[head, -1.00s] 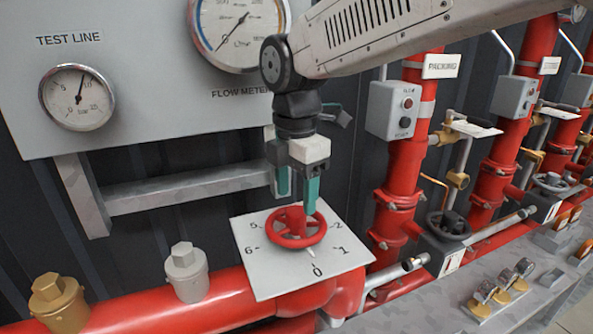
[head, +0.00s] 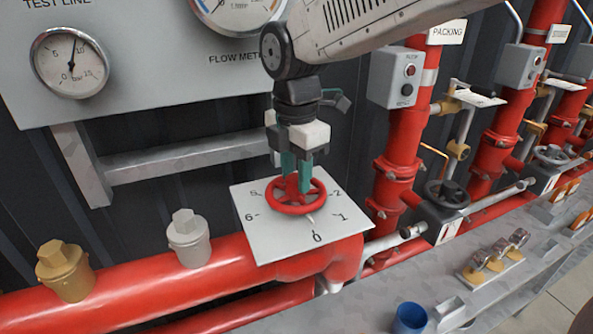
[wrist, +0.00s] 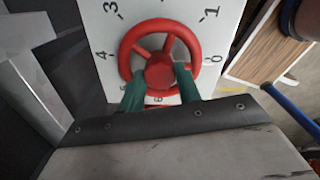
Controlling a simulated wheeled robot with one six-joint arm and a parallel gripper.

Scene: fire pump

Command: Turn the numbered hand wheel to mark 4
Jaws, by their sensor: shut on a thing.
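The red hand wheel (head: 293,210) sits on a square white dial plate (head: 262,238) with black numbers, above the red pipe. A small pale pointer at the wheel's front edge points at or close to 0. My gripper (head: 297,188) is above the wheel, with its green fingers reaching down inside the rim and shut on the wheel's middle. In the wrist view the wheel (wrist: 160,70) shows its hub between the two fingers (wrist: 157,87). Marks 3 and 4 are at the left there, 1 and 0 at the right; the lower marks are partly hidden.
A gauge panel (head: 130,100) stands behind, with a grey rail (head: 190,158) below it. Grey (head: 188,240) and brass (head: 63,270) caps top the pipe at left. Red risers (head: 400,160) and a black wheel (head: 447,195) are at right. A blue cup (head: 409,318) stands in front.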

